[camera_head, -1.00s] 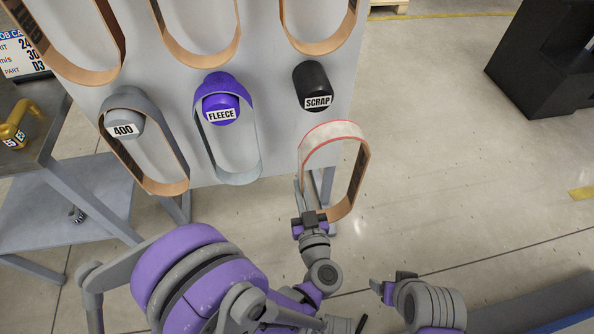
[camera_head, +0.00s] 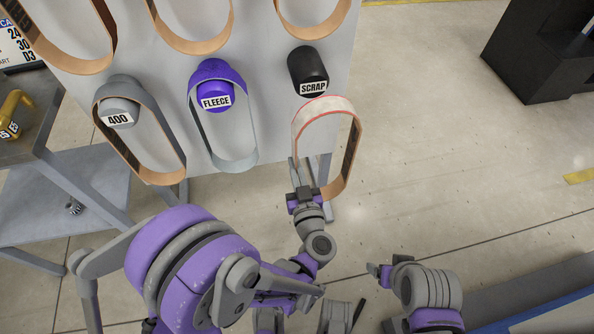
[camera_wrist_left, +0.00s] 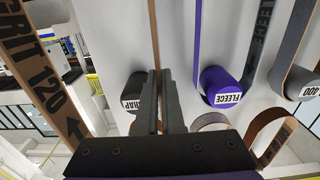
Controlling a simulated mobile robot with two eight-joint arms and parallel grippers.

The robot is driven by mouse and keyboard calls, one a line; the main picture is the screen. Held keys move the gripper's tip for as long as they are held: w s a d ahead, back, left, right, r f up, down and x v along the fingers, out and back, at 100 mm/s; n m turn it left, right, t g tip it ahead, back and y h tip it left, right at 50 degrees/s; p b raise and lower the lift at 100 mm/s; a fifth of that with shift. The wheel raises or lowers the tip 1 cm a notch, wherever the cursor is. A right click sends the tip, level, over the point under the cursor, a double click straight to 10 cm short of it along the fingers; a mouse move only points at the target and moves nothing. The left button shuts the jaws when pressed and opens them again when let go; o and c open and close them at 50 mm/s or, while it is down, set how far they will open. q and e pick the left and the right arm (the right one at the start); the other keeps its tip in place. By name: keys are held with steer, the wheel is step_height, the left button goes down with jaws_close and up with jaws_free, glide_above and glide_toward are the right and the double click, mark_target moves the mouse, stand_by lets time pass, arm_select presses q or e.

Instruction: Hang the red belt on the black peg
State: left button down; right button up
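The red belt (camera_head: 328,106), a loop with red edges, a pale top and a tan inner face, hangs upright in my left gripper (camera_head: 297,172). That gripper is shut on the belt's left side, low down. The black peg (camera_head: 307,66), labelled SCRAP, sticks out of the grey board and is bare. The belt's top curve shows just below the peg's labelled end. In the left wrist view, the fingers (camera_wrist_left: 160,102) pinch a thin tan strip beside the black peg (camera_wrist_left: 132,96). My right gripper (camera_head: 387,270) is low at the right, apart from the belt; its opening is unclear.
The purple FLEECE peg (camera_head: 212,82) and grey 400 peg (camera_head: 119,108) each carry a belt, left of the black peg. More belts hang above on the board (camera_head: 262,85). A grey cart (camera_head: 70,205) stands left. Open floor lies right of the board.

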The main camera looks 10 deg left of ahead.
arm_select(q)
steer(key=shift+x, duration=2.5)
steer(key=shift+w, duration=0.2)
steer(key=shift+w+a, duration=0.1)
steer(key=shift+w, duration=0.25)
steer(key=shift+w, duration=0.1)
steer(key=shift+x, duration=1.35)
steer(key=shift+w+a, duration=0.15)
steer(key=shift+w, duration=0.05)
steer(key=shift+x, duration=1.55)
